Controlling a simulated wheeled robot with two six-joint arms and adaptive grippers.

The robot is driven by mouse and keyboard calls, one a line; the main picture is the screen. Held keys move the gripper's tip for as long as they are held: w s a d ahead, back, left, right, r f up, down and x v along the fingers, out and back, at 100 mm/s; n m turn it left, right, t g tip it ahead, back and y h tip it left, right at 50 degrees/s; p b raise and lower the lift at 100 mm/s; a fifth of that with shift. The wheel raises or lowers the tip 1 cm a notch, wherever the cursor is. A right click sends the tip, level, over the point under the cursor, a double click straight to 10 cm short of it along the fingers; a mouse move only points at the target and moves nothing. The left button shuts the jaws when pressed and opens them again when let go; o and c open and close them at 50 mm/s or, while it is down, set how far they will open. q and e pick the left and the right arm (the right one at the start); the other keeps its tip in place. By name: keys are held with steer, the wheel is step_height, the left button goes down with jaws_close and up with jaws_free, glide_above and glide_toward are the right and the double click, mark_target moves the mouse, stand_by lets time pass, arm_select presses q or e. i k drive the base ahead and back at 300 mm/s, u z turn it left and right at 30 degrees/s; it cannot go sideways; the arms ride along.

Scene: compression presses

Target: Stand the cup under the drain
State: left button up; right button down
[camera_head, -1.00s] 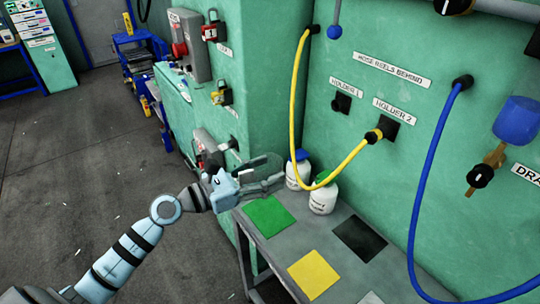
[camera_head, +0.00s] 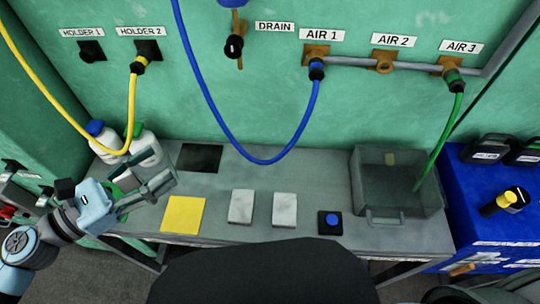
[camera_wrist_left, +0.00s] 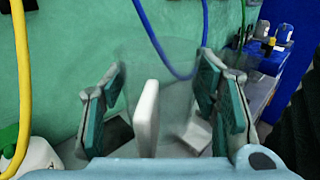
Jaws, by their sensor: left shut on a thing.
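My left gripper (camera_head: 150,175) is at the left end of the bench, in front of two white bottles. It is shut on a clear, see-through cup (camera_wrist_left: 168,65), which shows faintly between the finger pads in the left wrist view. The cup is hard to make out in the head view, and its contents cannot be told. The drain (camera_head: 237,46) is a brass tap with a black knob on the green wall, left of the DRAIN label (camera_head: 275,27). It is to the right of and above the gripper. My right gripper is not in view.
The grey bench (camera_head: 230,175) carries a black square (camera_head: 200,158), a yellow square (camera_head: 183,214), two white blocks and a blue button (camera_head: 330,222). A blue hose (camera_head: 205,95) loops down right of the bottles. A clear bin (camera_head: 395,200) stands at right.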

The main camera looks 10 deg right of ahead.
mark_target(245, 161)
steer(key=z, duration=2.45)
steer(key=k, duration=1.7)
steer(key=u, duration=0.25)
